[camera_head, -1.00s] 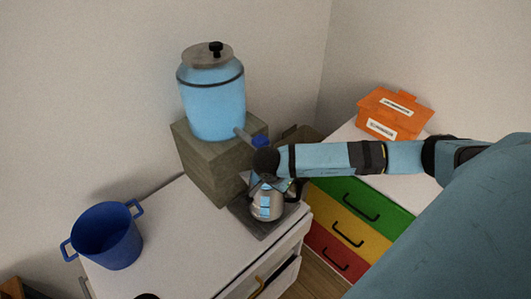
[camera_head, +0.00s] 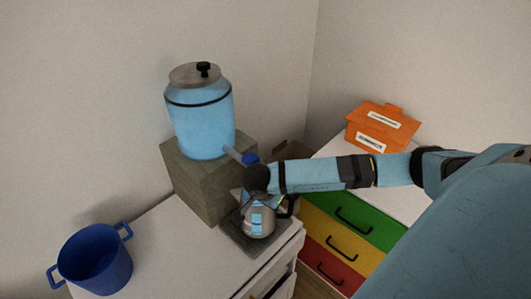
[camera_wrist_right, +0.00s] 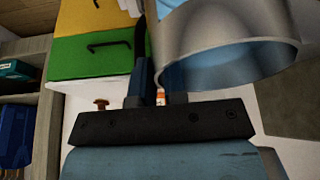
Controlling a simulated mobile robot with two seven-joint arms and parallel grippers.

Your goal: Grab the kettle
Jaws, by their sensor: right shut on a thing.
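The kettle (camera_head: 258,222) is silver metal with a dark handle and sits upright on a dark square tray (camera_head: 240,242) at the front right of the white cabinet. My right arm comes in from the right, with its wrist just above the kettle and hiding its top. In the right wrist view, the kettle's round metal body (camera_wrist_right: 228,45) fills the upper right. My right gripper (camera_wrist_right: 160,88) is shut on the kettle's dark handle beside the body; the exact contact is partly hidden. My left gripper is not in view.
A blue drink dispenser (camera_head: 200,125) stands on a grey block (camera_head: 205,185) close behind the kettle, its tap near my wrist. A blue pot (camera_head: 95,262) is at left. An orange box (camera_head: 375,130) sits on a drawer unit with green, yellow and red drawers at right.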

